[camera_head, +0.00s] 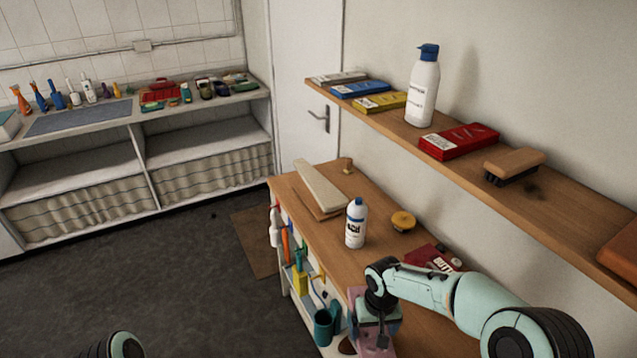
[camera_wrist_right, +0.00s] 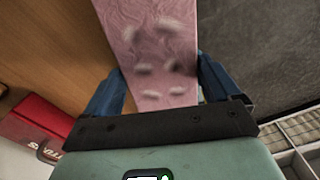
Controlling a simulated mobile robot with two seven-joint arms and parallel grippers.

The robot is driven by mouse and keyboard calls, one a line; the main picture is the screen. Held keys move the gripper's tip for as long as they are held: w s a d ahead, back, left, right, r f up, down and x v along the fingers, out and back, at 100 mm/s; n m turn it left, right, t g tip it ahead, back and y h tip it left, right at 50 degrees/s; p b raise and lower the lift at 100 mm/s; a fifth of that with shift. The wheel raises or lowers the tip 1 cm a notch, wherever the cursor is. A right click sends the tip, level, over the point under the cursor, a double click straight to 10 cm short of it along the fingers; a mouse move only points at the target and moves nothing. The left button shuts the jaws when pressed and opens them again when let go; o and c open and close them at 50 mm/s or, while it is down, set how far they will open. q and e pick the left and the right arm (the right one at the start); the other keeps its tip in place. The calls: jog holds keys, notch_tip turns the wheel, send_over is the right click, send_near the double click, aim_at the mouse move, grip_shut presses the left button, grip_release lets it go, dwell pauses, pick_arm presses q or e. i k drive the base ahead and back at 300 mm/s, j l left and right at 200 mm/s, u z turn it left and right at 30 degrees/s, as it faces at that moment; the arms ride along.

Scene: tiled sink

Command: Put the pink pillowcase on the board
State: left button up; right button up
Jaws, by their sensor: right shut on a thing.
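The pink pillowcase (camera_wrist_right: 150,45) is a flat, narrow cloth with pale blurred spots. In the right wrist view it passes between the blue fingers of my right gripper (camera_wrist_right: 160,88), which is shut on it. In the head view my right gripper (camera_head: 374,325) is at the near left edge of the wooden table, and only a small pink part of the pillowcase (camera_head: 354,296) shows beside it. The long cream board (camera_head: 320,188) lies at the table's far end, well beyond the gripper. My left gripper is out of view.
A white bottle with a blue cap (camera_head: 356,224) stands between the gripper and the board. A yellow-topped round item (camera_head: 403,220) and a red packet (camera_head: 433,258) lie to the right. A wall shelf (camera_head: 400,122) overhangs the table's right side.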

aim_at(316, 179)
jog(key=i+j+u, duration=0.3)
jog(key=i, duration=0.15)
jog(key=i+u, duration=0.3)
jog(key=i+j+u, duration=0.2)
jog(key=i, duration=1.3)
jog(key=i+z, duration=0.35)
jog(key=i+j+z, duration=0.1)
jog(key=i+z, duration=0.25)
jog(key=i+j+z, duration=0.15)
jog(key=z, duration=0.2)
jog(key=i+j+z, duration=0.25)
jog(key=z, duration=0.25)
jog(key=i+j+z, duration=0.2)
jog(key=z, duration=0.25)
jog(key=i+j+z, duration=0.1)
jog(key=j+z, duration=0.9)
jog(key=i+l, duration=0.05)
jog(key=l, duration=0.05)
